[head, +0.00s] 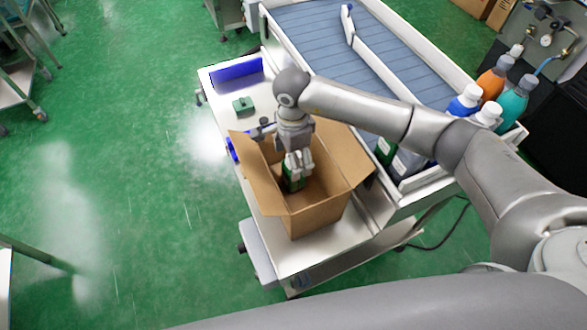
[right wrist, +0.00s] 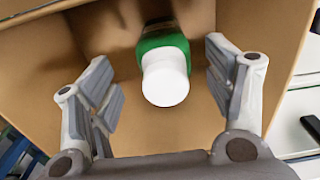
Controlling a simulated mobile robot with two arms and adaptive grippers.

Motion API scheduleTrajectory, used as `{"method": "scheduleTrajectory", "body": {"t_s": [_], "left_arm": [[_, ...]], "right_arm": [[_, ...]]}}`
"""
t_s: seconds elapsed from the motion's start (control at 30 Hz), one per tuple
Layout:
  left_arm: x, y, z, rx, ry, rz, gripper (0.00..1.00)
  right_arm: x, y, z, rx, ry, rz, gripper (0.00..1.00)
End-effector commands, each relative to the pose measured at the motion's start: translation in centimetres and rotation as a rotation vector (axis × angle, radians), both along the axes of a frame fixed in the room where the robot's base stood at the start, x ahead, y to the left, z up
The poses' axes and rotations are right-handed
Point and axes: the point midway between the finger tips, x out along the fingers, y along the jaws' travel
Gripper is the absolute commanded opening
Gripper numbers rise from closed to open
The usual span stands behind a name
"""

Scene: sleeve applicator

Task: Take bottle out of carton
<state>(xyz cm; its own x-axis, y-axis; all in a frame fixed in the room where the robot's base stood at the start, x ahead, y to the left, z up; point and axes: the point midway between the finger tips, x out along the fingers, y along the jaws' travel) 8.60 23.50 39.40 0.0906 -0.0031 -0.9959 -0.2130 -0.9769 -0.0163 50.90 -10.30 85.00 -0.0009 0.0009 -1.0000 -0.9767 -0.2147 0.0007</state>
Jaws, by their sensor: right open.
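An open cardboard carton (head: 320,212) stands on the white cart top with its flaps folded out. A green bottle (head: 290,183) is inside it, partly hidden by my right gripper (head: 297,163). In the right wrist view the bottle shows its white cap (right wrist: 165,80) and green shoulder (right wrist: 160,41). My right gripper (right wrist: 163,72) is open and points down into the carton, its fingers on either side of the bottle with gaps to both sides. My left gripper is out of view.
A blue bin (head: 237,69) and a small green block (head: 243,104) are on the cart behind the carton. A conveyor (head: 310,33) runs alongside.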

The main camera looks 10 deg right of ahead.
Motion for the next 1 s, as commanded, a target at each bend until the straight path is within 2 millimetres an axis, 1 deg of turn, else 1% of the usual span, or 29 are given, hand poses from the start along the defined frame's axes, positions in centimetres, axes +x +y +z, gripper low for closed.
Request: {"method": "scheduleTrajectory", "body": {"t_s": [0.17,0.3,0.43,0.53,0.7,0.73,0.77,1.0], "left_arm": [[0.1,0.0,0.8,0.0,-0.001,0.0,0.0],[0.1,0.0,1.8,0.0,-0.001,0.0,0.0],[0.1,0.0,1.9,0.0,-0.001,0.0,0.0],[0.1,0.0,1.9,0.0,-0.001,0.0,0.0],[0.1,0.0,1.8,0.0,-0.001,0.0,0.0],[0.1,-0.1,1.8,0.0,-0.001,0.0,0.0],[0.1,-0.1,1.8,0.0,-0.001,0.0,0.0],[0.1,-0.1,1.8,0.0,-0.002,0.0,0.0]], "right_arm": [[0.1,-0.2,-1.3,-0.001,0.003,-0.001,0.75],[0.3,-0.4,-3.4,-0.002,0.004,-0.002,0.75],[0.4,-0.4,-5.0,-0.001,0.001,0.0,0.75],[0.4,-0.4,-5.6,-0.001,0.0,0.0,0.75],[0.4,-0.4,-5.6,-0.001,-0.001,0.0,0.75],[0.4,-0.4,-5.6,-0.001,-0.001,0.0,0.74],[0.4,-0.4,-5.6,-0.001,-0.001,0.0,0.7],[0.4,-0.4,-5.6,-0.001,-0.001,0.0,0.39]]}}
